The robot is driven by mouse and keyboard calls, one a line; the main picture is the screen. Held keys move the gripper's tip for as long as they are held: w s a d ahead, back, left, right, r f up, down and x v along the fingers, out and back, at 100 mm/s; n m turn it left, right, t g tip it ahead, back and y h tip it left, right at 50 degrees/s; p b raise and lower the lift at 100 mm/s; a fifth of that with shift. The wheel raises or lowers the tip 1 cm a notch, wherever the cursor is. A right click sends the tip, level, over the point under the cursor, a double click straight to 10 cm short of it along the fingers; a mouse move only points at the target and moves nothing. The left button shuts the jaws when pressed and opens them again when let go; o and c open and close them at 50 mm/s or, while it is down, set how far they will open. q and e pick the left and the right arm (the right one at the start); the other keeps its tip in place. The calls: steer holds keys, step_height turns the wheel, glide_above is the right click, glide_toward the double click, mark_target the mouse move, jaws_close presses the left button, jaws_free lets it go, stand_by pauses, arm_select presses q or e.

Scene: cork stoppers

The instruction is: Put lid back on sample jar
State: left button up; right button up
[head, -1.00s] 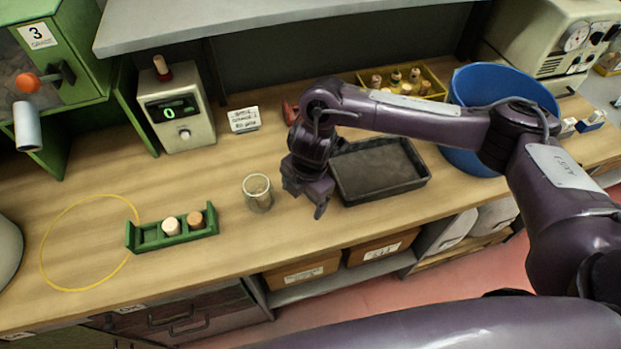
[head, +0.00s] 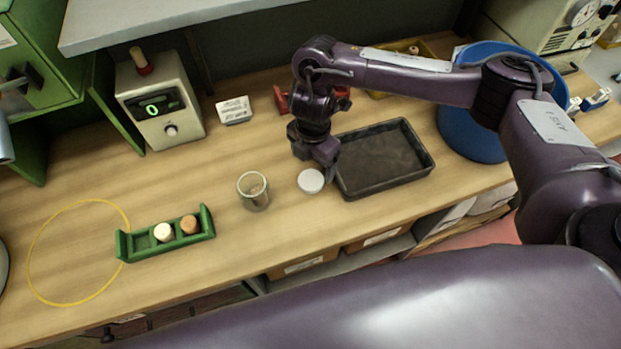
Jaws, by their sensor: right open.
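The sample jar (head: 253,192) is a clear glass cylinder standing upright and open-topped on the wooden bench, with something pale brown inside. The lid (head: 311,181), a round white disc, is to the right of the jar, apart from it and beside the black tray. My right gripper (head: 318,163) is open, just behind and above the lid, with its fingers pointing down. It does not hold the lid; whether a finger touches it I cannot tell. My left gripper is out of view.
A black tray (head: 345,187) lies right of the lid. A green rack (head: 130,244) with two corks stands left of the jar, near a yellow ring (head: 38,288). Behind are a meter box (head: 180,110), a small sign (head: 234,110) and a red object (head: 281,99). A blue bin (head: 468,135) stands at right.

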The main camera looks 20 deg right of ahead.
mark_target(311, 179)
steer(key=shift+f, duration=0.3)
steer(key=f, duration=0.4)
steer(key=shift+s+a+f+b, duration=0.1)
steer(key=shift+s+a+b, duration=0.15)
steer(key=shift+b, duration=0.15)
steer(key=shift+f, duration=0.5)
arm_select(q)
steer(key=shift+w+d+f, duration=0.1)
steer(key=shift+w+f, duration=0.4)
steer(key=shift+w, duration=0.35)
arm_select(e)
steer(key=c, duration=1)
